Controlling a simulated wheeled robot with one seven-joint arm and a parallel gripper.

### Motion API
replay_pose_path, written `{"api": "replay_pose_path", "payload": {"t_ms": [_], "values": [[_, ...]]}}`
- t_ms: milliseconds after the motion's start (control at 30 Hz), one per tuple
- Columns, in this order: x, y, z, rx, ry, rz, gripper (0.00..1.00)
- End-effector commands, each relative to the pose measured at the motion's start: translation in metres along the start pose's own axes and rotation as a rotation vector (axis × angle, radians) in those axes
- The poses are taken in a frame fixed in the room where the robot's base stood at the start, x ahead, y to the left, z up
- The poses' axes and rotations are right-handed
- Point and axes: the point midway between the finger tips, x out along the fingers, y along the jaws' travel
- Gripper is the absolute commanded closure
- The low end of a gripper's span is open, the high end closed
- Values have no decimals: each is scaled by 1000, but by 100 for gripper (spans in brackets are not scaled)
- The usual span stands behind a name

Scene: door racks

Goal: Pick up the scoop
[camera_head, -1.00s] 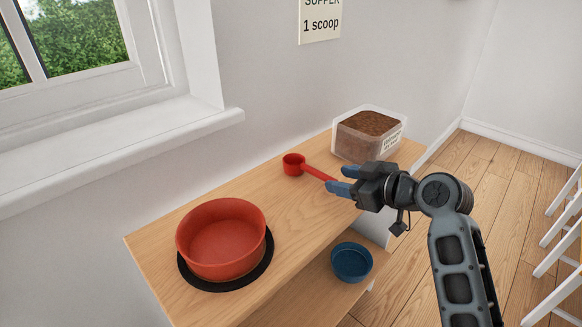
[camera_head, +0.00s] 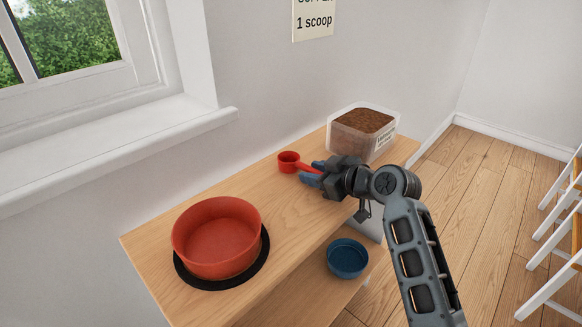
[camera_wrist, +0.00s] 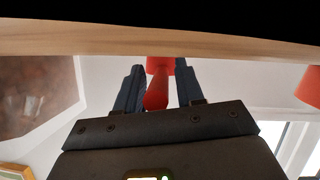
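The red scoop (camera_head: 289,162) lies on the wooden shelf top, its cup toward the wall and its handle pointing right toward my gripper (camera_head: 314,173). In the wrist view the scoop's handle (camera_wrist: 156,95) lies between the two blue fingers of my gripper (camera_wrist: 158,85). A gap shows on the right side of the handle, so the fingers look open around it and not closed on it. The far end of the handle is hidden by my gripper in the head view.
A clear tub of brown food (camera_head: 362,132) stands close behind my gripper. A red bowl (camera_head: 217,238) sits on a black round mat (camera_head: 264,258) at the front left. A blue bowl (camera_head: 347,259) is on the lower shelf. The wall and window sill (camera_head: 120,135) border the back.

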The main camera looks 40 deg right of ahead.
Motion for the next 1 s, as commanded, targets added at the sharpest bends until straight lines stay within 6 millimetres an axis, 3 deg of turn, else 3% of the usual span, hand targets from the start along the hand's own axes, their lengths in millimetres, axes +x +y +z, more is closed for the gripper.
{"api": "replay_pose_path", "payload": {"t_ms": [367,767,1000], "values": [[0,0,0,0,0,0,99],[-1,1,-2,0,1,1,100],[-10,6,-24,-2,4,2,100]]}}
